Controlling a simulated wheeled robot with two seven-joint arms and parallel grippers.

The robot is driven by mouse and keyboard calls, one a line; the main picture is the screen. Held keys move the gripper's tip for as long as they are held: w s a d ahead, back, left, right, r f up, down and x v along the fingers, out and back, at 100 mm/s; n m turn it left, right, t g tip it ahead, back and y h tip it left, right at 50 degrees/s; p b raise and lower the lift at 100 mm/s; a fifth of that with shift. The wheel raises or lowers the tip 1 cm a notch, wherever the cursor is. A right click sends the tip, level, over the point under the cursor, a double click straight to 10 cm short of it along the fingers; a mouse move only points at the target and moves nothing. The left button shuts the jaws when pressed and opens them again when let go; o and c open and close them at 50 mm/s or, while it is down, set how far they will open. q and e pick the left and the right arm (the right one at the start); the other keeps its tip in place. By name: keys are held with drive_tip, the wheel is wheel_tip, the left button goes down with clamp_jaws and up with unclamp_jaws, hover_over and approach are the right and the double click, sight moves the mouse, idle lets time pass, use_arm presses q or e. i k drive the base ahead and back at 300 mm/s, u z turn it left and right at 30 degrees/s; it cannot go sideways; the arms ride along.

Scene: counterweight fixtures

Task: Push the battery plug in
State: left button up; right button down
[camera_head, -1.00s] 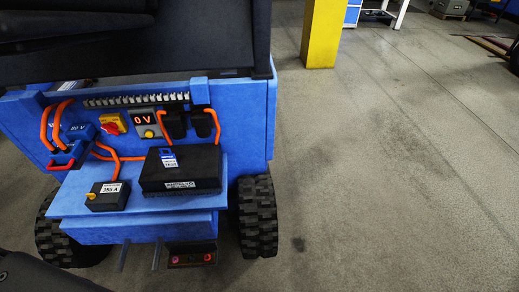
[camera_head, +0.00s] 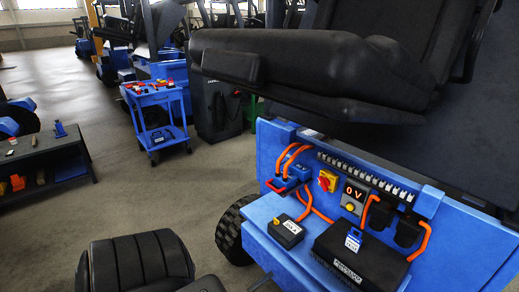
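The battery plug is hard to make out at this size. A blue connector (camera_head: 299,171) sits on the left part of the blue truck's (camera_head: 262,152) rear panel, with orange cables arching into it from above. A red handle (camera_head: 277,187) shows at its lower left. I cannot tell whether the connector's halves are joined or apart. A display (camera_head: 354,191) to the right reads 0 V. A red and yellow rotary switch (camera_head: 327,181) sits between them. Neither of my grippers is in view.
A small black box (camera_head: 286,233) and a larger black box (camera_head: 358,257) stand on the truck's blue shelf. A black padded object (camera_head: 140,265) fills the lower left. A blue cart (camera_head: 160,100) and dark bench (camera_head: 45,165) stand beyond open floor.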

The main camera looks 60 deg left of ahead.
sight(284, 184)
drive_tip(key=u, duration=1.6)
drive_tip(key=k, duration=0.5)
drive_tip(key=u, duration=0.9)
drive_tip(key=i, duration=1)
drive_tip(key=z, duration=2.35)
